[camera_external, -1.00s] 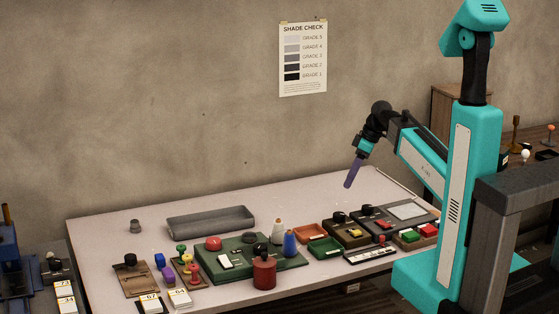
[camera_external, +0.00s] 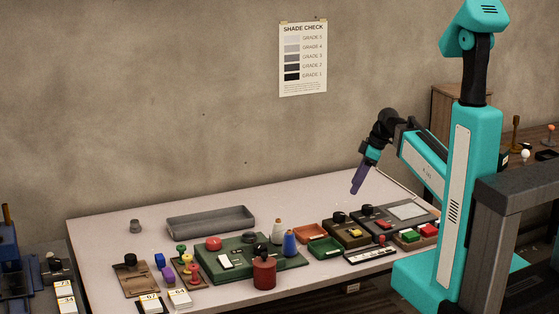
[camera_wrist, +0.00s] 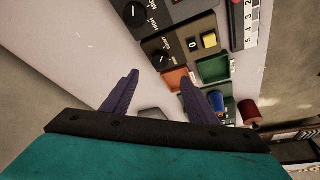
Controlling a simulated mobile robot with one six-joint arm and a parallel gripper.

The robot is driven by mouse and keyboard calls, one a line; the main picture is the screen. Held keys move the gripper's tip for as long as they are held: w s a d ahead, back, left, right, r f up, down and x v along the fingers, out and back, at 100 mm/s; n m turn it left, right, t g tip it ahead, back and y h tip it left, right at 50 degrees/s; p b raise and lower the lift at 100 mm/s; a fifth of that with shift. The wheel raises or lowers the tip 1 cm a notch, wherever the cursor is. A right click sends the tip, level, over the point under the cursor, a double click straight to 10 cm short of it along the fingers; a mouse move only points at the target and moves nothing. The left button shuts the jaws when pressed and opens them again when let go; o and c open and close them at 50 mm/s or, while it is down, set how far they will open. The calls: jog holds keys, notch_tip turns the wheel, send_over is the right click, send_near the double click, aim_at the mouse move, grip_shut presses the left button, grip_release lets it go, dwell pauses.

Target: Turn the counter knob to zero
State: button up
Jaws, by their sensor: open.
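A dark brown box (camera_external: 345,234) on the table carries a black knob (camera_external: 339,216) and a yellow button (camera_external: 355,233). In the wrist view the same box shows its black knob (camera_wrist: 160,58), a small window reading 0 (camera_wrist: 193,45) and the yellow button (camera_wrist: 209,40). This looks like the counter. My gripper (camera_external: 354,192) hangs above the table beyond the box, apart from it. In the wrist view my gripper (camera_wrist: 160,79) has its purple fingers spread with nothing between them.
A larger dark panel (camera_external: 405,213) with knobs stands right beside the counter box. An orange tray (camera_external: 309,233) and a green tray (camera_external: 325,248) lie to its left, and a bottle group with a green board (camera_external: 230,265) farther left. The back of the table is mostly clear.

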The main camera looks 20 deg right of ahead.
aim_at(340, 214)
jog(key=shift+p+x, duration=1.05)
jog(key=shift+x, duration=5.05)
jog(key=shift+a, duration=0.1)
jog(key=c, duration=1.1)
jog(key=shift+o, duration=0.2)
